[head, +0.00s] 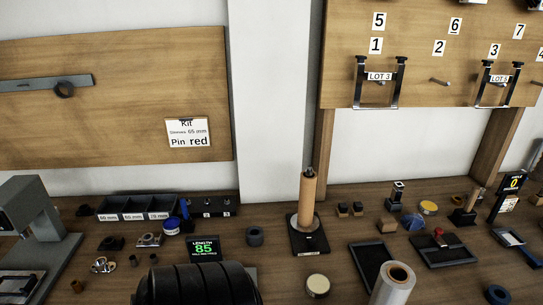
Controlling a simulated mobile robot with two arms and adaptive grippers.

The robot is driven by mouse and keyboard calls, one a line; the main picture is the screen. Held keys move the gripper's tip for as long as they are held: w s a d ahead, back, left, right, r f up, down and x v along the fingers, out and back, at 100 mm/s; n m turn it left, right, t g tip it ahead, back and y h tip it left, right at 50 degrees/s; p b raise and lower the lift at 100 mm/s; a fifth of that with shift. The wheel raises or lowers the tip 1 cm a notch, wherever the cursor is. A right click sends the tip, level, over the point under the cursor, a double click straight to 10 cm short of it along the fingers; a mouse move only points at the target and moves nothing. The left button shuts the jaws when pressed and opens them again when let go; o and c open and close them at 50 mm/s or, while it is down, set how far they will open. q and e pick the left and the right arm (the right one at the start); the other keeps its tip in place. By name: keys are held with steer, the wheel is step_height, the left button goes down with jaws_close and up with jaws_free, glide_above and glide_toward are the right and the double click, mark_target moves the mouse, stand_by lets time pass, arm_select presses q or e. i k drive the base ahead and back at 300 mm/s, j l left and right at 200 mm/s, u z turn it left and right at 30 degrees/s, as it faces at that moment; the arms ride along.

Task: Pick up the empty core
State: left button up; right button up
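A brown cardboard tube (308,200), which looks like the empty core, stands upright on a spindle over a dark square base (311,245) at the middle of the bench. The dark spindle tip shows above it. A pale disc lies around its foot. No gripper fingers can be made out in the head view.
A roll of clear film (394,283) stands at the front, beside a dark tray (367,262). A large black ribbed shape (197,285) covers the front left.

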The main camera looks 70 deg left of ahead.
mark_target(308, 186)
steer(key=u, duration=1.85)
